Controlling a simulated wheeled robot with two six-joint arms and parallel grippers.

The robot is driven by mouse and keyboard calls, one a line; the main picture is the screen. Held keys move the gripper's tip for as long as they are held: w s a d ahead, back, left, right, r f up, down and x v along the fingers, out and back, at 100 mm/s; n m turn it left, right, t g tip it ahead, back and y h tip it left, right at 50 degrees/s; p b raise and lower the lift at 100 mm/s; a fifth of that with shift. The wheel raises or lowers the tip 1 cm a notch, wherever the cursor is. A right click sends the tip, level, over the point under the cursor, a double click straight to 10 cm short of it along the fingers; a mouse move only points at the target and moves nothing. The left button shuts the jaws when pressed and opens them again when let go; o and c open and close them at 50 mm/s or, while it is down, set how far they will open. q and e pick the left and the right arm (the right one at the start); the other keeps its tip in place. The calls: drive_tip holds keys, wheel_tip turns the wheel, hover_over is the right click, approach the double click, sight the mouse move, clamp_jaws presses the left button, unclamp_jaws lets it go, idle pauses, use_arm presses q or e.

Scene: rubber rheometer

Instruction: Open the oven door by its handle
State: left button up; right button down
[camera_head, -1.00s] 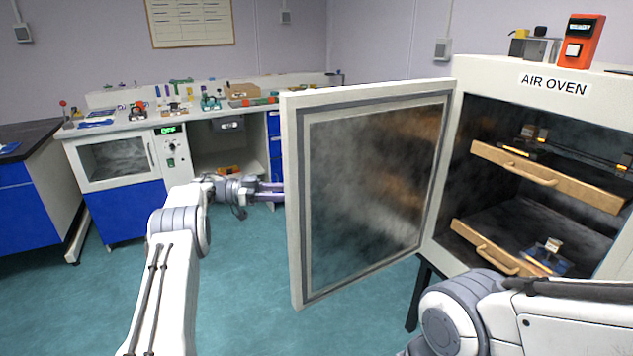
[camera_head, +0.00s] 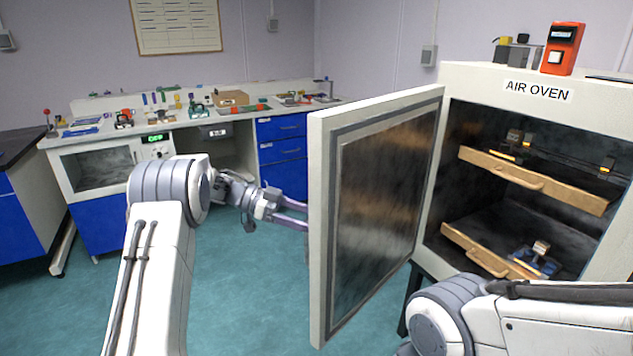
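The air oven (camera_head: 537,92) stands at the right with its front open. Its door (camera_head: 316,240) is swung wide, hinged on the oven's left side, with the dark inner panel facing me. The door handle is hidden on the far side. My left gripper (camera_head: 306,217) reaches to the door's free edge; its fingertips pass behind the door, so I cannot see whether they hold the handle. My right arm shows at the lower right, but its gripper is out of the picture.
Inside the oven are two wooden-fronted shelves, the upper shelf (camera_head: 530,181) and the lower shelf (camera_head: 485,252). A bench (camera_head: 90,138) with tools and a smaller oven (camera_head: 100,168) stands at the back left. An orange device (camera_head: 562,48) sits on top of the air oven. Green floor between is clear.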

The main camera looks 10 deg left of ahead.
use_arm(q)
drive_tip(key=w+d+r+t+h, duration=0.1)
drive_tip(key=w+r+t+h, duration=0.2)
drive_tip(key=r, duration=0.6)
drive_tip(key=shift+w+d+n, duration=0.3)
drive_tip(key=shift+w+n, duration=0.1)
drive_tip(key=shift+w, duration=0.1)
use_arm(e)
drive_tip(key=shift+r, duration=0.2)
use_arm(q)
drive_tip(key=s+a+f+m+g+y, duration=0.1)
drive_tip(key=s+f+g+y, duration=0.25)
drive_tip(key=f, duration=0.45)
drive_tip(key=w+a+p, duration=0.3)
drive_tip(key=a+p, duration=0.3)
drive_tip(key=a, duration=0.5)
drive_tip(key=shift+w+a+f+p, duration=0.2)
drive_tip(key=shift+f+p, duration=0.1)
drive_tip(key=shift+f, duration=0.1)
use_arm(e)
wheel_tip(320, 180, up, 7)
drive_tip(key=shift+d+f, duration=0.15)
drive_tip(key=shift+s, duration=0.1)
